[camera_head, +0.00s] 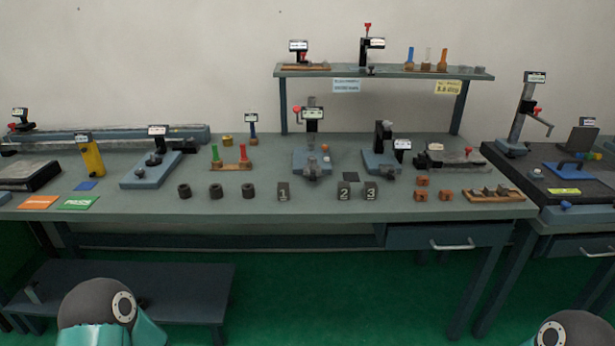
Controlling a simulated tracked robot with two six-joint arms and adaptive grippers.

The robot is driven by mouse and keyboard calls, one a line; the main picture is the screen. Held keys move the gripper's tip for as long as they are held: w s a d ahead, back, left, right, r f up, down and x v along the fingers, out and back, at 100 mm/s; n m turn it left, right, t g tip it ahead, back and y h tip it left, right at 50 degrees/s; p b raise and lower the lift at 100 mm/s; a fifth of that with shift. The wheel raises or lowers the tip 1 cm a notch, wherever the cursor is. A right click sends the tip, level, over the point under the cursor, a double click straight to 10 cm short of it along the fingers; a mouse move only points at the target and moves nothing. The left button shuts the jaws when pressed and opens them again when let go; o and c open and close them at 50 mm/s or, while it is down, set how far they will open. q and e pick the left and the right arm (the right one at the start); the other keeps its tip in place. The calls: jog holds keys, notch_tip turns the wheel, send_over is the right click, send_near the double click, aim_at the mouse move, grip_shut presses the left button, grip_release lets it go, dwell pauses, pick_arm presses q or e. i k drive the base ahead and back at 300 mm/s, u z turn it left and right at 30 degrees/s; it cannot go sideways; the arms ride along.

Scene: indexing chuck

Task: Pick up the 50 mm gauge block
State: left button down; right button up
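I cannot make out which object is the 50 mm gauge block, because no size marking is readable. Small metal pieces stand in a wooden tray (507,197) at the front right of the bench. Three dark blocks numbered 1 (284,192), 2 (344,192) and 3 (371,191) stand near the bench's front edge. Neither of my grippers is in view; only rounded parts of my arms show at the bottom left and bottom right.
The grey bench (240,206) carries several gauges and stands. Three dark rings (216,191) and several copper-coloured blocks (445,192) sit near its front. A raised shelf (390,72) holds more instruments. A dark side bench (565,215) stands right.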

aim_at(313, 160)
jog(key=u, duration=0.8)
jog(key=k, duration=0.1)
jog(key=z, duration=0.1)
jog(key=i, duration=1)
